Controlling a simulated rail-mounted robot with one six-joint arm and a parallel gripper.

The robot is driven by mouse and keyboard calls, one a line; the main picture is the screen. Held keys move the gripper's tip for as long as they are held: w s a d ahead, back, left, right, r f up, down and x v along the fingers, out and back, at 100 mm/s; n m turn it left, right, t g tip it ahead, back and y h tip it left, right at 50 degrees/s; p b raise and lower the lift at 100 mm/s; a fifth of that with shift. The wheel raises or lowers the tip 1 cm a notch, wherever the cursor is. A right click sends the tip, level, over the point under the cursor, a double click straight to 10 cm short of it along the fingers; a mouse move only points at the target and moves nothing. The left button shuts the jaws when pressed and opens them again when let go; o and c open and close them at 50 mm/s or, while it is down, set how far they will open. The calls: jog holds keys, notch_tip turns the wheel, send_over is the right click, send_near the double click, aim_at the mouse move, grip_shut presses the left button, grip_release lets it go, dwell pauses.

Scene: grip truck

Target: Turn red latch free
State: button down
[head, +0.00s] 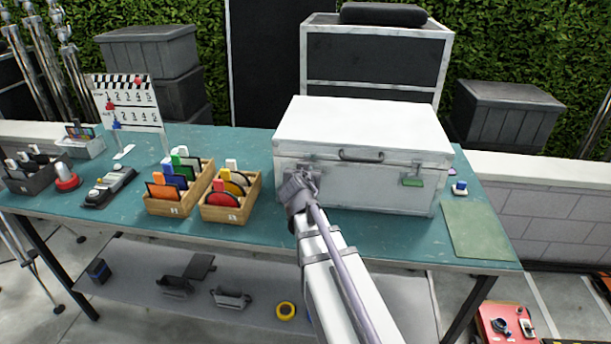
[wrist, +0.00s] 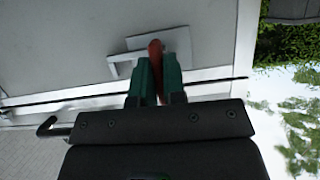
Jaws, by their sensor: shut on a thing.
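A white case (head: 360,132) with grey edges stands closed on the teal table (head: 130,222). My gripper (head: 302,183) is at the left part of the case's front face and hides the red latch in the head view. In the wrist view, the red latch (wrist: 155,50) shows between the two green fingertips of my gripper (wrist: 157,80), which are shut on it. A pale metal plate (wrist: 122,66) lies behind the latch. A green latch (head: 412,182) is on the right part of the case front. A dark handle (head: 360,156) sits between them.
Two wooden trays (head: 205,212) with coloured discs and cards stand left of the case, close to my arm. A green mat (head: 478,230) and a small blue-topped item (head: 460,188) are to the right. A lower shelf (head: 140,270) holds several items.

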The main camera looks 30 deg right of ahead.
jog(key=c, duration=1.2)
grip_release()
jog(key=p+v, duration=0.3)
jog(key=v, duration=0.4)
jog(key=shift+s+a, duration=0.15)
jog(key=shift+s, duration=0.05)
